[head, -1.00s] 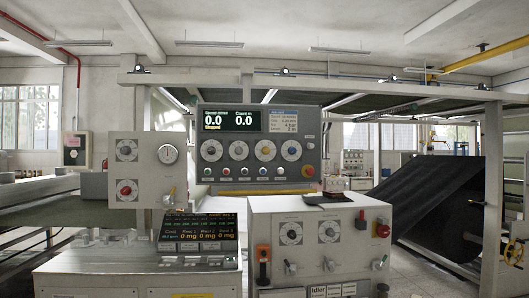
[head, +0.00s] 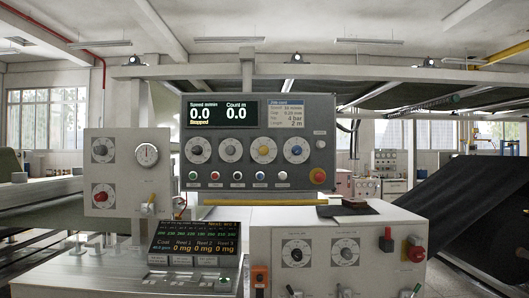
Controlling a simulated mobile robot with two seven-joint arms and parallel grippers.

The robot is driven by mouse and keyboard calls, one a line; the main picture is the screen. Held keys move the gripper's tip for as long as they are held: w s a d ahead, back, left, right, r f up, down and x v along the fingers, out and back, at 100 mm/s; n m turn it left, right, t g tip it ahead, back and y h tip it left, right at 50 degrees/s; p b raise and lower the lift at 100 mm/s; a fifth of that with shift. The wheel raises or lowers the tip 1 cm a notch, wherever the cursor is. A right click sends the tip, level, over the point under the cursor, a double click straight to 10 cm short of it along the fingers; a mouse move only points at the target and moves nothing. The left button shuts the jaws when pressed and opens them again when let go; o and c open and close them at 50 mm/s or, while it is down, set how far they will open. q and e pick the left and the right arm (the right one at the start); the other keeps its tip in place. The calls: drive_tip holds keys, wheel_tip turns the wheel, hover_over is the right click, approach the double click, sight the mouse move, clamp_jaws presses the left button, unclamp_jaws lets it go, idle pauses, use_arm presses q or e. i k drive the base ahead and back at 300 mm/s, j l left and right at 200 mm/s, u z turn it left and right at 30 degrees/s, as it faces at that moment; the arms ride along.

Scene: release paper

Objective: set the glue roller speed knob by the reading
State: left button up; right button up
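The main console (head: 258,190) faces me with a row of round dials: a white-ringed one (head: 197,150), a grey one (head: 231,150), a yellow one (head: 264,150) and a blue one (head: 297,150). Its display (head: 222,112) reads speed 0.0, count 0.0, Stopped. A job card (head: 296,112) beside it has small text, partly legible. More dial knobs are on the left panel (head: 103,150) and on the right cabinet, black (head: 296,253) and grey (head: 345,252). I cannot read which is the glue roller speed knob. Neither gripper is in view.
A round gauge (head: 147,154) and a red knob (head: 103,197) are on the left panel. A red emergency button (head: 317,175) is on the console.

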sight(263, 150)
drive_tip(key=i+l+u, duration=0.1)
drive_tip(key=i+l, duration=0.2)
drive_tip(key=i+l+u, duration=0.1)
drive_tip(key=i+l, duration=0.15)
drive_tip(key=l, duration=0.2)
drive_tip(key=i+l, duration=0.25)
drive_tip(key=l, duration=0.15)
drive_tip(key=i+l+u, duration=0.15)
drive_tip(key=i+l, duration=0.15)
drive_tip(key=i+l+u, duration=0.1)
drive_tip(key=l, duration=0.4)
drive_tip(key=i, duration=0.1)
